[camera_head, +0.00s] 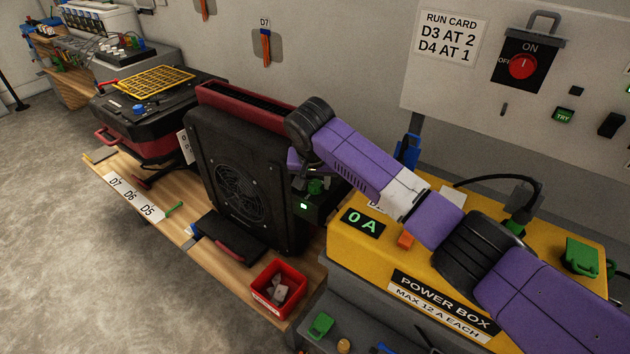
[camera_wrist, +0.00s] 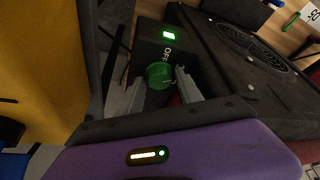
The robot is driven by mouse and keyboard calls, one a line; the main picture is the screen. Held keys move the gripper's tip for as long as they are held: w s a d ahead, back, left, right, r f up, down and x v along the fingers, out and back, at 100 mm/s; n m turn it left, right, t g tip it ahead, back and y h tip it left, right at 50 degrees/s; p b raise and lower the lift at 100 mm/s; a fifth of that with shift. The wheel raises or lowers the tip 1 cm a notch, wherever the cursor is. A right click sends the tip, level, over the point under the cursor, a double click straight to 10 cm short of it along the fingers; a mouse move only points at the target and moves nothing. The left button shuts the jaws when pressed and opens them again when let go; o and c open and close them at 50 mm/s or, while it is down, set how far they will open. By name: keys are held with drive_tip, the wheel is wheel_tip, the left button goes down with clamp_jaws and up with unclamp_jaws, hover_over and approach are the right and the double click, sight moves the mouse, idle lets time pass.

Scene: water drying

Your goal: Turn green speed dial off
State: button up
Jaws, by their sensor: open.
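The green speed dial (camera_wrist: 159,75) is a round knob on a dark control box (camera_wrist: 165,38) at the side of the black fan unit. In the wrist view my gripper (camera_wrist: 160,88) is open, with one grey finger on each side of the dial; I cannot tell whether either touches it. The word OFF is printed beside the dial, and a small green light glows above it. In the head view the dial (camera_head: 315,187) is partly hidden by my gripper (camera_head: 308,172). The dial's pointer setting is too small to read.
The black fan unit (camera_head: 240,180) stands on the wooden bench. The yellow power box (camera_head: 345,250), reading 0 A, stands close on the right. A red bin (camera_head: 262,296) sits in front. A wall panel with a red switch (camera_head: 523,66) is behind.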

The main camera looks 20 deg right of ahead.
clamp_jaws()
drive_tip(key=shift+s+r+n+p, duration=0.1)
drive_tip(key=shift+n+p, duration=0.3)
drive_tip(key=shift+p, duration=0.4)
drive_tip(key=shift+r+n+y+p, duration=0.1)
drive_tip(key=shift+n+y+p, duration=0.4)
drive_tip(key=shift+p, duration=0.5)
drive_tip(key=n+p, duration=0.2)
drive_tip(key=shift+d+n+y, duration=0.15)
drive_tip(key=shift+n+y, duration=0.15)
drive_tip(key=shift+y, duration=0.1)
drive_tip(key=n, duration=0.1)
drive_tip(key=n+y, duration=0.1)
drive_tip(key=n, duration=0.2)
drive_tip(key=shift+d+f+y, duration=0.1)
drive_tip(key=shift+f+y, duration=0.15)
drive_tip(key=shift+y, duration=0.05)
drive_tip(key=shift+n+g+y, duration=0.3)
drive_tip(key=shift+n+y, duration=0.2)
drive_tip(key=shift+n, duration=1.2)
